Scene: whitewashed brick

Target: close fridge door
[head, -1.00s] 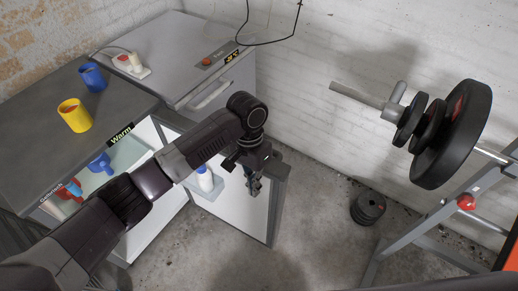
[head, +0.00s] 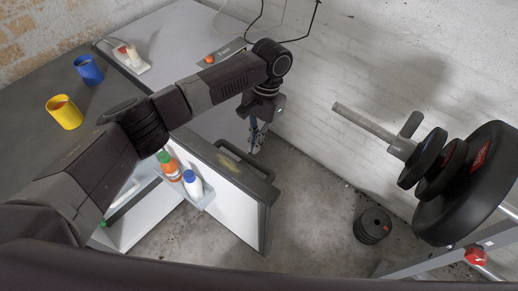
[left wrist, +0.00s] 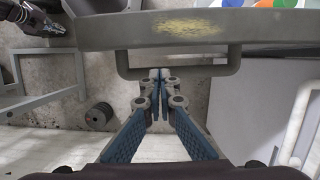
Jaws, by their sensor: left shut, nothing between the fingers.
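The fridge door (head: 233,212) stands open in the head view, its white inner side facing me. Its shelf holds an orange-red bottle (head: 170,168) and a white bottle with a blue cap (head: 193,184). My left gripper (head: 256,145) is shut and empty, on the outer side of the door beyond its top edge. In the left wrist view the door's top edge (left wrist: 270,27) crosses the picture, with the handle (left wrist: 222,70) below it. The fingertips (left wrist: 160,76) overlap the handle bar; I cannot tell whether they touch. My right gripper (left wrist: 45,22) seems partly visible there, its fingers unclear.
The counter (head: 35,90) beside the fridge carries a yellow cup (head: 64,112) and a blue cup (head: 88,69). A barbell plate (head: 475,185) on a rack (head: 445,255) stands at the right. Stacked weights (head: 373,226) lie on the floor, with bare floor between them and the door.

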